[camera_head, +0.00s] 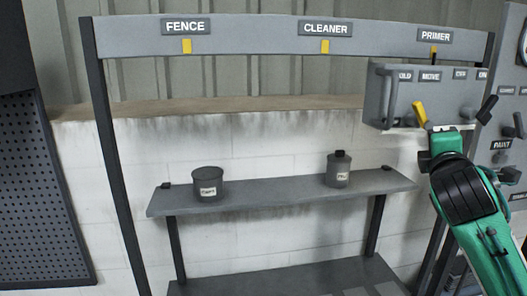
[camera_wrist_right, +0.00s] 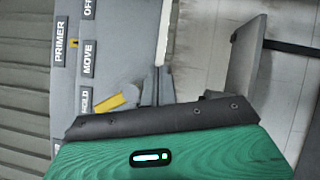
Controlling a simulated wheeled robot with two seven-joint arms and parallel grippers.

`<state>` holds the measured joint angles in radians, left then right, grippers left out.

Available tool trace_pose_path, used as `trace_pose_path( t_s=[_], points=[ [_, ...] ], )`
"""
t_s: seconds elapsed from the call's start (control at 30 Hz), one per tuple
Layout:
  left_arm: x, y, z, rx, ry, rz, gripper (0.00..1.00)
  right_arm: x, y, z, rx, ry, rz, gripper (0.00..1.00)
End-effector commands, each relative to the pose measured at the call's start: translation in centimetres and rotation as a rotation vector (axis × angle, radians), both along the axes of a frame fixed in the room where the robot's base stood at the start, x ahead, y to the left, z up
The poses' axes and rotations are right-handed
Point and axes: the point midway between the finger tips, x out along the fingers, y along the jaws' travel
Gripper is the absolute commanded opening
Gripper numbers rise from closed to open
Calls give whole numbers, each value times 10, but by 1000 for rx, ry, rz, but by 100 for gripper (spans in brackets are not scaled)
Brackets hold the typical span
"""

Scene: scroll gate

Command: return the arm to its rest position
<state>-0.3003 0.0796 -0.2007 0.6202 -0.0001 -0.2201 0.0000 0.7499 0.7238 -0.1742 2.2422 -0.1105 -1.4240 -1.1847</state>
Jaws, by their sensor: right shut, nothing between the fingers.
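My right arm (camera_head: 475,205), green and black, comes in from the right in the head view. Its gripper (camera_head: 438,130) is just below and right of the yellow lever (camera_head: 419,111) on the grey control box (camera_head: 374,95). In the right wrist view the fingers (camera_wrist_right: 156,86) are shut with nothing between them. The yellow lever (camera_wrist_right: 112,102) lies just left of them, near the MOVE and HOLD labels; whether they touch is unclear. My left gripper is in neither view.
A grey frame carries FENCE (camera_head: 185,27), CLEANER (camera_head: 326,29) and PRIMER (camera_head: 434,36) signs. Below, a shelf (camera_head: 270,199) holds two dark containers (camera_head: 207,184) (camera_head: 338,171). A panel with dark levers (camera_head: 500,120) stands at far right. A perforated board (camera_head: 40,190) stands left.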

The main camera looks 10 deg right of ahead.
Motion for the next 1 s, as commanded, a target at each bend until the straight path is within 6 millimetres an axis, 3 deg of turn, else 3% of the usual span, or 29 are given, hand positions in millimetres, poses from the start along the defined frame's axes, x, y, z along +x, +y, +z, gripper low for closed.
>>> trace_pose_path(
  t_s=[0.03,0.23,0.47,0.7,1.0],
  points=[
    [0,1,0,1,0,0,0,5,9,-30,54,34,25,0],
    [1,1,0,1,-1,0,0,5,40,-143,306,158,82,0],
    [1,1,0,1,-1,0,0,-25,76,-266,622,305,78,0],
    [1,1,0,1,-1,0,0,-88,111,-378,953,448,-17,0],
    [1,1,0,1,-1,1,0,-196,151,-481,1339,588,-267,0]
  ],
)
